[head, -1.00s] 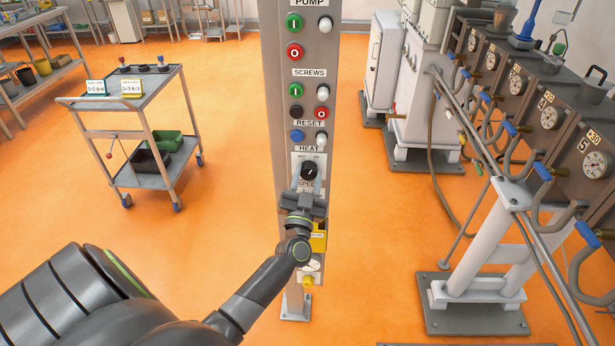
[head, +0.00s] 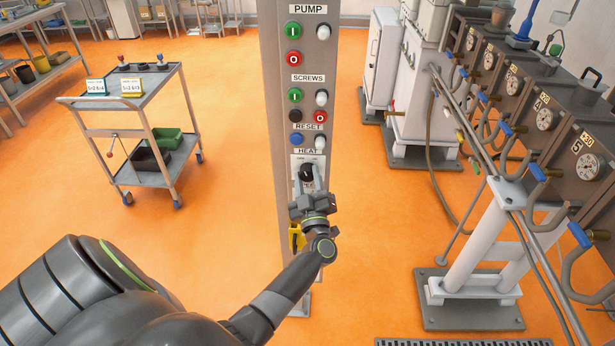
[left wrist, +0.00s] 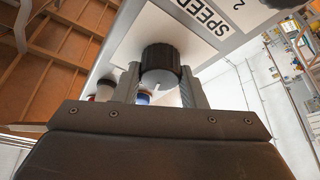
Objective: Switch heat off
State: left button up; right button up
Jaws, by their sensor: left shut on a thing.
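The grey control column (head: 270,120) stands upright in the middle of the head view, with the HEAT label (head: 308,151) under the RESET buttons. The black heat knob (head: 307,170) sits on a white plate just below that label. My left gripper (head: 307,180) reaches up to it from below and is shut on it. In the left wrist view the ribbed heat knob (left wrist: 160,64) sits between the two fingers, with a faint pale mark on its near face. The SPEED label (left wrist: 203,14) lies beside it, upside down. My right gripper is not in view.
Green, red and blue buttons (head: 294,95) sit higher on the column. A yellow part (head: 297,237) shows lower down, partly behind my arm. A trolley (head: 145,128) stands left and the machine (head: 540,110) right. Orange floor is clear around the column.

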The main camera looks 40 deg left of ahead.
pick_arm(q)
jog(key=shift+n+g, duration=0.5)
jog(key=shift+n, duration=0.8)
jog(key=o, duration=1)
jog(key=shift+d, duration=0.1)
